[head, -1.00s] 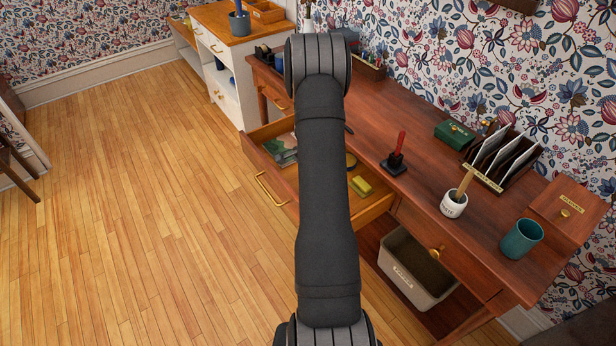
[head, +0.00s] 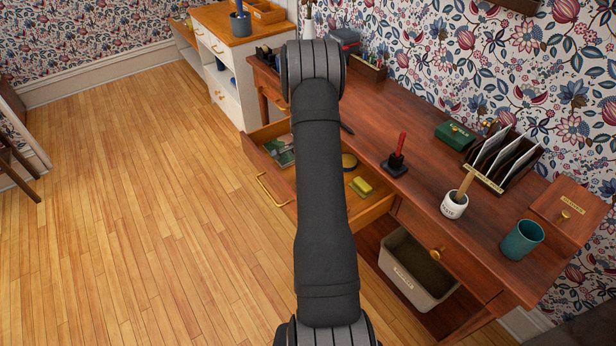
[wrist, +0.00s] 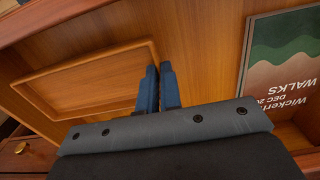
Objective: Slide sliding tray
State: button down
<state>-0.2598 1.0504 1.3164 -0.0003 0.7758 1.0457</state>
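The sliding tray (wrist: 85,85) is a shallow wooden tray with a raised rim, in the left half of the wrist view. The wooden drawer (head: 380,208) of the desk is pulled open under my arm. A green and brown booklet (wrist: 285,75) lies in the drawer, to the right of the fingers; it also shows in the head view (head: 280,150).
The desk top (head: 420,190) holds a red-handled stamp (head: 398,150), a white pot (head: 454,204), a teal cup (head: 522,239) and a letter rack (head: 505,155).

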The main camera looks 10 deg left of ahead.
jog(key=w+a, duration=1.5)
dwell(0.4)
jog(key=c, duration=1.6)
grip_release()
notch_tip(320, 180, up, 17)
jog(key=shift+r, duration=0.2)
jog(key=shift+f, duration=0.1)
notch_tip(320, 180, down, 17)
jog(key=shift+f, duration=0.1)
